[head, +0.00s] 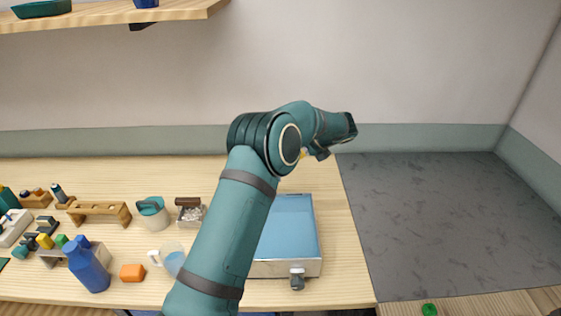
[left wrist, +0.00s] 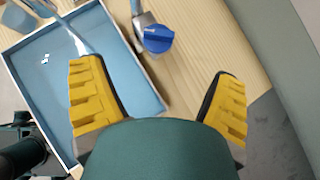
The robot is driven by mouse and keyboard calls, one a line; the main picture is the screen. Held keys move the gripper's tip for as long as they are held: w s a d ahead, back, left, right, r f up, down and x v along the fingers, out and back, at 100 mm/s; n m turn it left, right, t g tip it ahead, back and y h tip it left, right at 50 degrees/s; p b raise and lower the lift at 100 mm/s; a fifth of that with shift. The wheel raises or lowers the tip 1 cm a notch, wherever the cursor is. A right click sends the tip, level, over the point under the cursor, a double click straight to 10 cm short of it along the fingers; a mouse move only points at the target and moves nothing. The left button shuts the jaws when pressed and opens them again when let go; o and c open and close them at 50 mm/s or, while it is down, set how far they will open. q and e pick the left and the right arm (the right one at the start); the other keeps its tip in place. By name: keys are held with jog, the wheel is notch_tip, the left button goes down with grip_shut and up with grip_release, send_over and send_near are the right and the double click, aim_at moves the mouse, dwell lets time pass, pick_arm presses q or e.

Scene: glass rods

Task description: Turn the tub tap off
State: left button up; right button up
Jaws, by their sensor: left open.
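The tub (head: 310,268) is a shallow metal-walled box with a blue inside, on the wooden bench in the head view, partly behind my left arm. The left wrist view shows its pale rim and blue inside (left wrist: 140,85). The tap's blue knob (left wrist: 157,39) sits on a grey metal body beside the tub's rim. A pale blue streak (left wrist: 77,36), perhaps water, reaches over the tub. My left gripper (left wrist: 158,70) is open and empty, its yellow fingers on either side of the knob in the picture. The knob appears beyond the fingertips, apart from them. My arm hides the tap in the head view.
A clear mug (head: 173,258), an orange block (head: 132,272) and a blue bottle (head: 88,268) stand left of my arm. A lidded pot (head: 152,212) and wooden racks (head: 98,210) stand farther back. Bare wood lies right of the tub, then a dark grey surface (head: 450,220).

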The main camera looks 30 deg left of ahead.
pick_arm(q)
jog(key=p+x, duration=0.1)
jog(key=x, duration=1.2)
jog(key=shift+f, duration=0.1)
jog(key=shift+c, duration=0.5)
jog(key=c, duration=1.1)
